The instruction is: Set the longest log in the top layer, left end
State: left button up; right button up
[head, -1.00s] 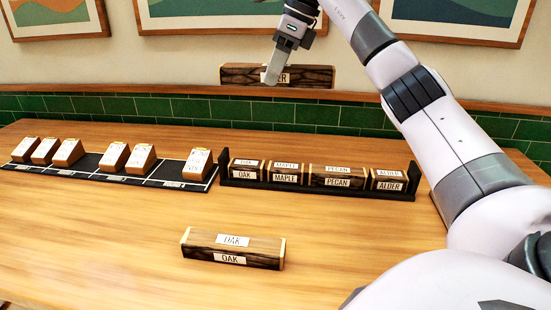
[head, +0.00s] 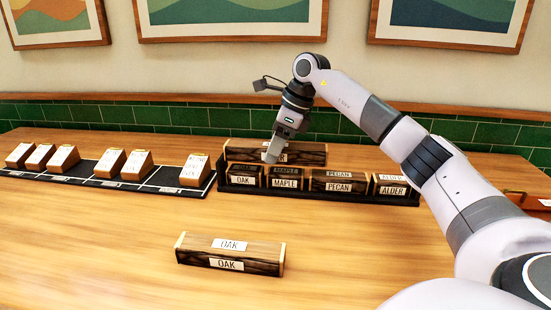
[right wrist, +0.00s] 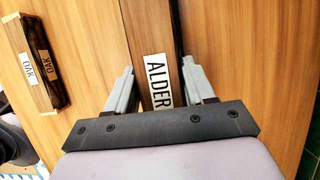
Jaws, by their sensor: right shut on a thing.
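A long dark log with a pale wood top (head: 312,153) is held level in my right gripper (head: 272,154). Its label reads ALDER in the right wrist view (right wrist: 158,80), with a finger on each side of it. In the head view the log shows just above or behind the left and middle of the rack's row; I cannot tell whether it touches. The black rack (head: 415,196) holds a bottom row of logs labelled OAK (head: 243,180), MAPLE (head: 286,183), PECAN (head: 339,187) and ALDER (head: 391,190). My left gripper is out of view.
Another OAK log (head: 230,255) lies alone on the table front. A black strip (head: 165,180) with several wooden blocks bearing white cards stands left of the rack. A reddish-brown object (head: 528,202) lies at the right edge. The table front is otherwise clear.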

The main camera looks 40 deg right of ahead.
jog(key=shift+f, duration=1.2)
jog(key=shift+f, duration=0.15)
jog(key=o, duration=1.3)
jog(key=shift+c, duration=0.2)
jog(key=p+v, duration=0.1)
jog(key=v, duration=1.1)
